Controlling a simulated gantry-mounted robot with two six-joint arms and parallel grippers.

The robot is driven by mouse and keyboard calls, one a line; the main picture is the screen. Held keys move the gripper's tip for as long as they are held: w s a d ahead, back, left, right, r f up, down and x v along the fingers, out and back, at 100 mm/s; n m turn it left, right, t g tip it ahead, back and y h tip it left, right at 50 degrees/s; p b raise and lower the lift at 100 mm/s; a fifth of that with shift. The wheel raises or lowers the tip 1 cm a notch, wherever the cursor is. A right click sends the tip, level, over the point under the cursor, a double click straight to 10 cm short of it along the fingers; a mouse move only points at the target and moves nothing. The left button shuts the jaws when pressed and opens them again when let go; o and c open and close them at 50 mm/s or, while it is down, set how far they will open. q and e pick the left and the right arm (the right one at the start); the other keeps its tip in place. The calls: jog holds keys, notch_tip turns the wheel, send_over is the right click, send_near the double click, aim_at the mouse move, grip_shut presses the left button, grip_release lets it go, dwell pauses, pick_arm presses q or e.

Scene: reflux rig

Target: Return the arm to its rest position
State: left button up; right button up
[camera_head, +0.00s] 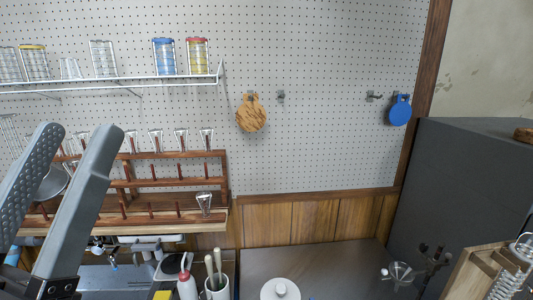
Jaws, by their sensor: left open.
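My left gripper (75,172) is at the left of the head view, large and close to the camera. Its two grey fingers point up and stand apart, with nothing held between them. It is in front of the wooden rack and hides part of it. My right gripper is not in view.
A wire shelf (130,80) with jars and glasses hangs on the pegboard (320,60). A wooden rack (175,217) holds small glass pieces. The metal counter (330,262) has bare room mid-right.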

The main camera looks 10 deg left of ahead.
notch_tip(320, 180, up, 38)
jog(key=p, duration=3.6)
jog(key=shift+p, duration=0.3)
